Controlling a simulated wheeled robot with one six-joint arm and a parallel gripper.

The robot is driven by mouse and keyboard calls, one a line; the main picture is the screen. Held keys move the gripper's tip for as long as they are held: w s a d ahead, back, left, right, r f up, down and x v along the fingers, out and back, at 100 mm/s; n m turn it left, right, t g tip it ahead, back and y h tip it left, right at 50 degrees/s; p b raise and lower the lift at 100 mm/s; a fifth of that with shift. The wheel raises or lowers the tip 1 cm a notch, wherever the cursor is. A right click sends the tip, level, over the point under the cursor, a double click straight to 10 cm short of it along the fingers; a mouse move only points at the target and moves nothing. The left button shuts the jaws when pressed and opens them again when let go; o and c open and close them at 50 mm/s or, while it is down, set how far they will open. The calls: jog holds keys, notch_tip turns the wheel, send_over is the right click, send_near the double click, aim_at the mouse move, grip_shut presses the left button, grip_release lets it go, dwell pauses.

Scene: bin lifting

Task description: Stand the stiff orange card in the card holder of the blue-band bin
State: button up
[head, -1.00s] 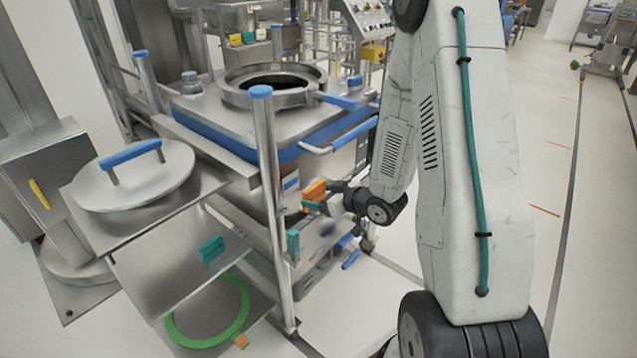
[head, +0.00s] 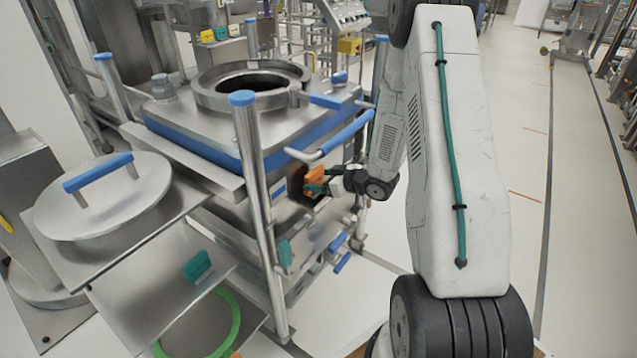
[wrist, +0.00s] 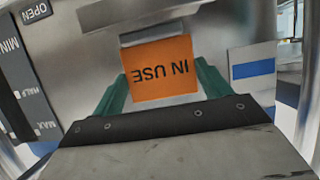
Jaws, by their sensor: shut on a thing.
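The orange card (head: 315,174), marked "IN USE", is held in front of the blue-band bin (head: 215,150). In the wrist view the card (wrist: 158,72) stands between my green fingertips, its lettering upside down in the picture. My gripper (head: 328,186) is shut on it, and shows close up in the wrist view (wrist: 161,88). Behind the card's upper edge is a pale metal strip (wrist: 150,35) on the bin wall, possibly the card holder. The card hides part of it. I cannot tell whether card and strip touch.
A white label with a blue stripe (wrist: 253,67) is right of the card in the wrist view. A dark level plate (wrist: 18,90) is at the left. A metal post (head: 255,190) and the bin's blue handle (head: 345,135) are near my arm.

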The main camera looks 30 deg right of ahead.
jog(key=shift+w+a+f, duration=0.1)
jog(key=shift+a+f, duration=0.05)
jog(key=shift+f, duration=0.5)
jog(key=shift+f, duration=0.1)
jog(key=o, duration=1)
